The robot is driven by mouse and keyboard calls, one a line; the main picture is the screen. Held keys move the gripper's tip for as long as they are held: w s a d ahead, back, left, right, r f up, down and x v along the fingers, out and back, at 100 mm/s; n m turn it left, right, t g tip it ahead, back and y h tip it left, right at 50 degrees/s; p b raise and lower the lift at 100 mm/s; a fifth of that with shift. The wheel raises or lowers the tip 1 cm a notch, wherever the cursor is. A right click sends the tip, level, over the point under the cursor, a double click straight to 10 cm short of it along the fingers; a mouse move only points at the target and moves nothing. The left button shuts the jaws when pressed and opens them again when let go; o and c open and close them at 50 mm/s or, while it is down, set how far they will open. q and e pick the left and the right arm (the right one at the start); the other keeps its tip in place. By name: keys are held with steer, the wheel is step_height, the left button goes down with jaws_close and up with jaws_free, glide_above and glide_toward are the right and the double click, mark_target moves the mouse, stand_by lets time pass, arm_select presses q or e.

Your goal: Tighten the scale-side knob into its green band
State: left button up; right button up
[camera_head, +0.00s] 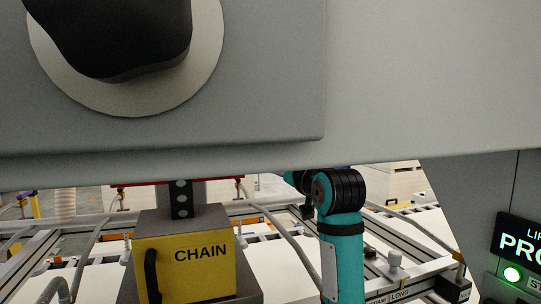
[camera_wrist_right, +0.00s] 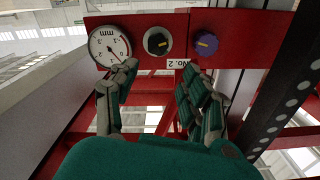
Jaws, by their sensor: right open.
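In the right wrist view a red panel (camera_wrist_right: 240,22) carries a round white dial gauge (camera_wrist_right: 108,46) marked mm, a black knob (camera_wrist_right: 158,41) beside it on a pale ring, and a purple knob (camera_wrist_right: 206,45) farther right. The black knob is closer to the gauge. A green band is too small to make out. My right gripper (camera_wrist_right: 158,82) is open and empty, its fingers apart below the panel. The left fingertip overlaps the gauge's lower edge; the right one lies below the purple knob. My left gripper is not in view.
In the head view a grey panel (camera_head: 420,60) with a large black shape on a pale disc (camera_head: 205,70) blocks the upper part. Below are a yellow CHAIN box (camera_head: 205,262), metal rails and a teal arm link of mine. A label reading No. 2 (camera_wrist_right: 178,64) sits under the knobs.

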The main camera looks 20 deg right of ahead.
steer(key=w+p, duration=0.2)
steer(key=w, duration=0.8)
steer(key=shift+w+f, duration=0.25)
steer(key=shift+w, duration=0.05)
steer(key=shift+c, duration=0.9)
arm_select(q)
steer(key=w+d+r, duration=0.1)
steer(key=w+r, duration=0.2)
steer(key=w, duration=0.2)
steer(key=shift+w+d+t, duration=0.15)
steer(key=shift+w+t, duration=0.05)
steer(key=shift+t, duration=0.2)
arm_select(e)
steer(key=c, duration=0.7)
